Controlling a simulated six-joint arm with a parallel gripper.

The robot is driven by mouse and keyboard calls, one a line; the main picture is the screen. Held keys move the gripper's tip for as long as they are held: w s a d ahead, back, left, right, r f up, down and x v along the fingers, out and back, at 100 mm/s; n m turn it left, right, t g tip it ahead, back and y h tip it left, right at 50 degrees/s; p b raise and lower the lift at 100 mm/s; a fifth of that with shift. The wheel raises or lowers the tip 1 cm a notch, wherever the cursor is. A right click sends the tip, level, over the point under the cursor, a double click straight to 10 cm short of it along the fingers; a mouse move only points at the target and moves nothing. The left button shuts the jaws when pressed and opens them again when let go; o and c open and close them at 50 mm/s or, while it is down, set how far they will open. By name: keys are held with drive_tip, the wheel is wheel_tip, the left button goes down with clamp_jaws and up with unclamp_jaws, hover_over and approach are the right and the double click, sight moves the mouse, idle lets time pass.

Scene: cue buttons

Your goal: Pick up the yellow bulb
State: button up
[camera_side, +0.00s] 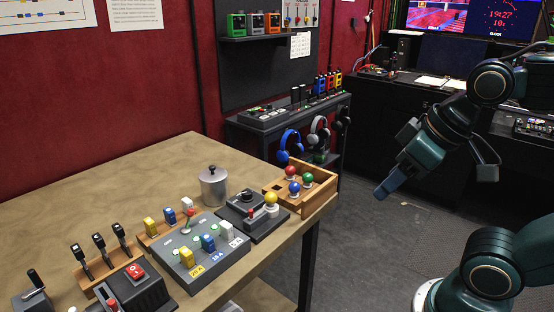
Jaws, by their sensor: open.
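The yellow bulb (271,198) sits upright on a white base at the right side of a dark device (262,225) near the table's right edge. My gripper (383,196) hangs in the air to the right of the table, pointing down and left. It is well apart from the bulb and holds nothing that I can see. The gap between its fingers is hard to make out from this side.
A wooden box (321,197) behind the yellow bulb holds red (290,171), blue (294,188) and green (307,180) bulbs. A metal pot (213,187) and a grey button panel (205,262) stand to the left. The table's (120,185) back left is clear.

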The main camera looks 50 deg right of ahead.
drive_tip(key=w+r+n+g, duration=0.2)
drive_tip(key=w+n, duration=0.8)
drive_tip(key=w, duration=0.3)
drive_tip(key=w+d+f+n, duration=0.1)
drive_tip(key=w+f+n, duration=0.2)
drive_tip(key=w+n, duration=0.2)
drive_tip(key=w+d+f+n+g, duration=0.1)
drive_tip(key=w+d+f+n, duration=0.1)
drive_tip(key=w+n, duration=0.3)
drive_tip(key=w+f, duration=0.1)
drive_tip(key=w, duration=0.3)
drive_tip(key=shift+w+f, duration=0.2)
drive_tip(key=shift+f, duration=0.05)
drive_tip(key=shift+d, duration=0.1)
hover_over(272, 193)
drive_tip(key=shift+s+d+f, duration=0.1)
drive_tip(key=shift+f, duration=1.3)
drive_tip(key=shift+s+d+f, duration=0.1)
drive_tip(key=shift+s+f, duration=0.05)
drive_tip(key=shift+f, duration=1.3)
drive_tip(key=shift+s+d+f, duration=0.1)
drive_tip(key=shift+f, duration=1.3)
drive_tip(key=shift+f, duration=0.1)
drive_tip(key=shift+a+x, duration=0.2)
drive_tip(key=shift+x, duration=2.3)
drive_tip(key=shift+s, duration=0.15)
